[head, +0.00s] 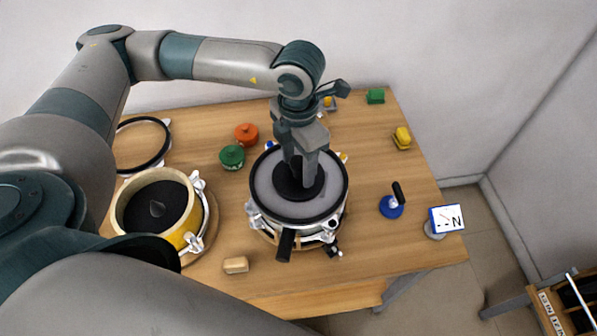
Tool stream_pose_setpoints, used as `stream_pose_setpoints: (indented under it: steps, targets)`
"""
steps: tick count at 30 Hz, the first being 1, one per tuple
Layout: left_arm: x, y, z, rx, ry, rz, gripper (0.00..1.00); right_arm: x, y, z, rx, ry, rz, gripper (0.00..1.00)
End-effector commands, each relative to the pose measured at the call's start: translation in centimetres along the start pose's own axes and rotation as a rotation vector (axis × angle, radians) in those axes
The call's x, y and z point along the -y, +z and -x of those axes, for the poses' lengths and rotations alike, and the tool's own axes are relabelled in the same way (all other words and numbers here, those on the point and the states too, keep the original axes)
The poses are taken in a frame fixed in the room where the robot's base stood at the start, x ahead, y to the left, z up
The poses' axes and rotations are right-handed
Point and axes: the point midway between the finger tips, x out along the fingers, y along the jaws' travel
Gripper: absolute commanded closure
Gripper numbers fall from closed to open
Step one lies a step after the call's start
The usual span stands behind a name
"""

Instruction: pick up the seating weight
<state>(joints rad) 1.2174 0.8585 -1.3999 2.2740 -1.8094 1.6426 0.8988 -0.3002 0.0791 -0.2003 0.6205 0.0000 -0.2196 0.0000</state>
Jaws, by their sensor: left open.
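A dark round piece (291,188), which looks to be the seating weight, sits on the grey mesh disc (265,188) in the middle of the table. The disc has a black rim and lies on top of a silver clamped ring (267,222). My left gripper (301,180) points down over the dark piece, with its fingers open at the piece's middle. The fingers hide its centre, and I cannot tell whether they touch it. My right gripper is not in view.
A yellow-walled round vessel (186,229) stands at left, near a black ring (122,143). Orange (246,133) and green (232,156) knobs stand behind. A blue black-handled tool (392,206) and a sign marked N (447,219) are at right. A wooden block (236,265) lies in front.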

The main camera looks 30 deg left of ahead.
Motion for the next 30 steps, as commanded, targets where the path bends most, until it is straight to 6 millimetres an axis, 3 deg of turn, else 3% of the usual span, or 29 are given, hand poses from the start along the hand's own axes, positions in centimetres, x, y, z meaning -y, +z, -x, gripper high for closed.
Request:
stream_pose_setpoints:
  steps: [12, 18, 19, 30]
  targets:
    - [-0.01, 0.02, 0.02, 0.001, 0.000, 0.000, 0.48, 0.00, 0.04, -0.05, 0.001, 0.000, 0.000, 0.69]
    - [-0.01, 0.02, 0.03, 0.001, 0.000, 0.000, 0.96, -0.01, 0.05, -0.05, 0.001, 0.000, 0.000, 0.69]
    - [-0.02, 0.02, 0.03, 0.001, 0.000, 0.000, 1.00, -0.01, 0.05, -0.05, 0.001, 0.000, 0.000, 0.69]
    - [-0.04, 0.03, 0.05, 0.001, 0.001, 0.001, 1.00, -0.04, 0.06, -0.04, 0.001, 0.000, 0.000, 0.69]
